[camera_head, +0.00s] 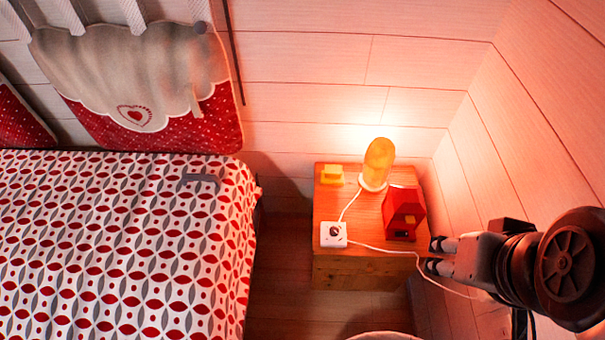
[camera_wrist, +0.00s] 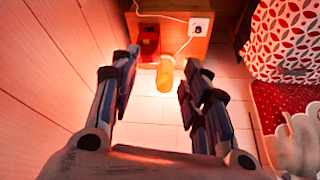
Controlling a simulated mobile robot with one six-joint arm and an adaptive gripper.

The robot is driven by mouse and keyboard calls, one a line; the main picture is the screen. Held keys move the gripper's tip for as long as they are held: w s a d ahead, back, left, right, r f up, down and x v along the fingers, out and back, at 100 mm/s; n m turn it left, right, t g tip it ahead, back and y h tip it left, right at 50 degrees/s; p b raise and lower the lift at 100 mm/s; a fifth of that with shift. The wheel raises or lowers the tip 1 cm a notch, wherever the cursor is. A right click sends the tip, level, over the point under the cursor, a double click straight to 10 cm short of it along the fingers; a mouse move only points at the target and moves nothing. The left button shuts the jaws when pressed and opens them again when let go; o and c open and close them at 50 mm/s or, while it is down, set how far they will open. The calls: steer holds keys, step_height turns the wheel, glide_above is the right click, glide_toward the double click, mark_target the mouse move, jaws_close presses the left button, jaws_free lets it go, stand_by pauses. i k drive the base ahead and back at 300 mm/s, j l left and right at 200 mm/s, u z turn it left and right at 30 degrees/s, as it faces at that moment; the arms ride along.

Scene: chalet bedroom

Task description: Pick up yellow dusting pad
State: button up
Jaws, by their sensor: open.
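The yellow dusting pad (camera_head: 332,175) appears to be the small yellow block lying at the back left corner of the wooden nightstand (camera_head: 345,270), left of the lit lamp. I cannot make it out in the wrist view, where a finger may cover it. My gripper (camera_head: 435,255) is at the right side of the nightstand, well apart from the pad, pointing left. In the wrist view my gripper (camera_wrist: 162,58) shows two spread fingers with nothing held between them.
A glowing yellow lamp (camera_head: 379,160) stands beside the pad. A red box-like object (camera_head: 401,213) stands between my gripper and the pad. A white socket box (camera_head: 333,234) with a cord sits at the front left. The bed (camera_head: 120,250) is at left; wooden walls stand behind and right.

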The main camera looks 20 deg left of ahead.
mark_target(331, 175)
steer(key=u, duration=0.65)
steer(key=i+j+z, duration=0.7)
steer(key=j+z, duration=0.2)
